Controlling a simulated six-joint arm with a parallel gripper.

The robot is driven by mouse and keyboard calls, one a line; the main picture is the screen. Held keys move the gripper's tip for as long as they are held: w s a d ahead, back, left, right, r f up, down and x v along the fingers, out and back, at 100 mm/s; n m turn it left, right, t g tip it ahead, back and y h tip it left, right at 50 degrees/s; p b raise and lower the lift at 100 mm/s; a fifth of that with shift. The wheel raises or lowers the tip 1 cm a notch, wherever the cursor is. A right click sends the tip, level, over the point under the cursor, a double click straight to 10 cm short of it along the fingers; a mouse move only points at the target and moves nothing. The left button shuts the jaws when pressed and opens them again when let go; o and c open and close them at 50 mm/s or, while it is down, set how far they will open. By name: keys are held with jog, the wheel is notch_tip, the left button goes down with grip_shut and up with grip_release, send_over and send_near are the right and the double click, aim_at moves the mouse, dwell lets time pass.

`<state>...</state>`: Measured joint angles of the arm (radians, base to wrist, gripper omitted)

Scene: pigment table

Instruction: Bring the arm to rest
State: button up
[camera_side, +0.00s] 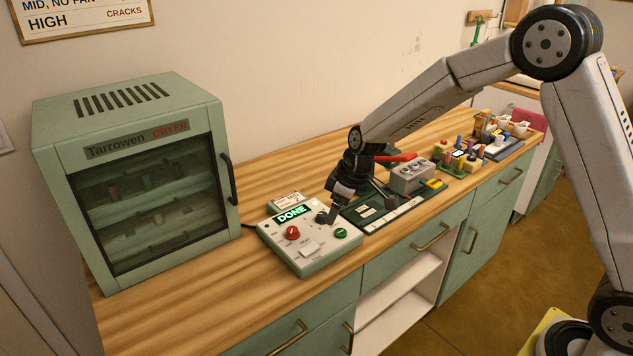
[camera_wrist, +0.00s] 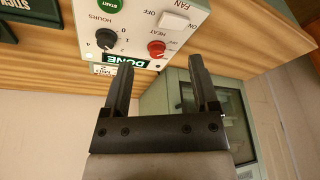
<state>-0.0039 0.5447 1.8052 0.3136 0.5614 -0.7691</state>
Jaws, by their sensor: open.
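My gripper (camera_side: 361,209) hangs over the counter by the control box (camera_side: 272,238), with the arm bent high above. In the wrist view my gripper (camera_wrist: 160,65) has its two dark fingers apart and nothing between them. The control box (camera_wrist: 140,12) shows beyond the fingertips there. Its display (camera_side: 292,214) is lit green and reads DONE. It carries a red heat knob (camera_wrist: 156,48), a black hours knob (camera_wrist: 105,40), a white fan switch (camera_wrist: 174,21) and a green start button (camera_wrist: 110,5). I cannot tell the exact gap between fingers and box.
The green dryer (camera_side: 60,130) stands at the left with its glass door shut and pieces on its shelves. A dark green board (camera_side: 365,212), a grey box (camera_side: 411,176) and several small colored items lie to the right. Bare wood (camera_side: 180,315) lies in front of the dryer.

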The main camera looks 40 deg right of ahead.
jog(key=s+d+m+h, duration=0.2)
jog(key=s+m, duration=0.4)
jog(key=s, duration=1.5)
jog(key=shift+s+d+r, duration=0.3)
jog(key=shift+d+r, duration=0.05)
jog(key=shift+d, duration=0.2)
